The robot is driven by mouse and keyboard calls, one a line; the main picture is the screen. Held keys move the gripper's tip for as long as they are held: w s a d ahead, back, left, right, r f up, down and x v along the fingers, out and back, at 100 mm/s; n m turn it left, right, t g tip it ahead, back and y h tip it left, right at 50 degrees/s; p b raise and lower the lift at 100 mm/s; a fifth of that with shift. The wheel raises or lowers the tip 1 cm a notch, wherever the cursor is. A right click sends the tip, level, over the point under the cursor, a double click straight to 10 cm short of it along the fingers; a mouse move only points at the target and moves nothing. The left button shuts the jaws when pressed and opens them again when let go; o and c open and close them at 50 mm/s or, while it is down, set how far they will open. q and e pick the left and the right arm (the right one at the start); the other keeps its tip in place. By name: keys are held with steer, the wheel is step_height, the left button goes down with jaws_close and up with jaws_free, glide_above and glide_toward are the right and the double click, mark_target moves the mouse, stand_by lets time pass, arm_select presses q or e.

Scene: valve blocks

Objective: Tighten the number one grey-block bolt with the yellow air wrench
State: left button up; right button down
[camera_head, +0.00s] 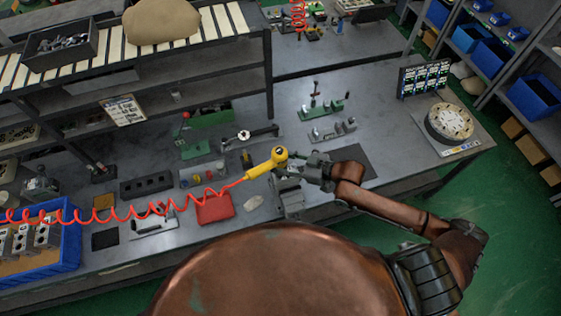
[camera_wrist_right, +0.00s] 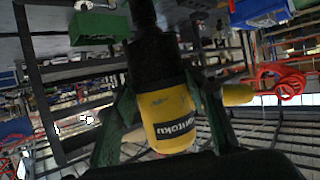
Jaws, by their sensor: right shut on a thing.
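The yellow air wrench (camera_head: 262,166) is held above the workbench in the head view, with its red coiled hose running off to the left. My right gripper (camera_head: 290,158) is shut on the wrench at its head end. In the right wrist view the yellow wrench body (camera_wrist_right: 168,118) with its dark label sits between the fingers, and its black nose points up the picture. A grey block (camera_head: 291,197) stands on the bench just below the wrench and gripper, partly covered. Its bolts and numbers are too small to tell. My left gripper is not in view.
A blue crate (camera_head: 68,262) of grey blocks stands at the left. A red item (camera_head: 215,208) and a dark block (camera_head: 146,186) lie on the bench. Green fixtures (camera_head: 325,111) stand behind. A round flanged part (camera_head: 449,123) sits at the right. Dark shelving rises at the back left.

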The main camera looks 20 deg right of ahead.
mark_target(280, 155)
steer(key=shift+w+a+f+b, duration=0.1)
steer(key=shift+f+b, duration=0.4)
steer(key=shift+f, duration=0.2)
stand_by(0.3)
steer(key=shift+r+p, duration=0.15)
steer(key=shift+p, duration=0.15)
stand_by(0.5)
steer(key=shift+f, duration=0.75)
stand_by(3.5)
steer(key=shift+r+p, duration=0.2)
steer(key=shift+p, duration=0.1)
steer(key=shift+r, duration=0.3)
steer(key=shift+r+p, duration=2.5)
steer(key=shift+r, duration=0.8)
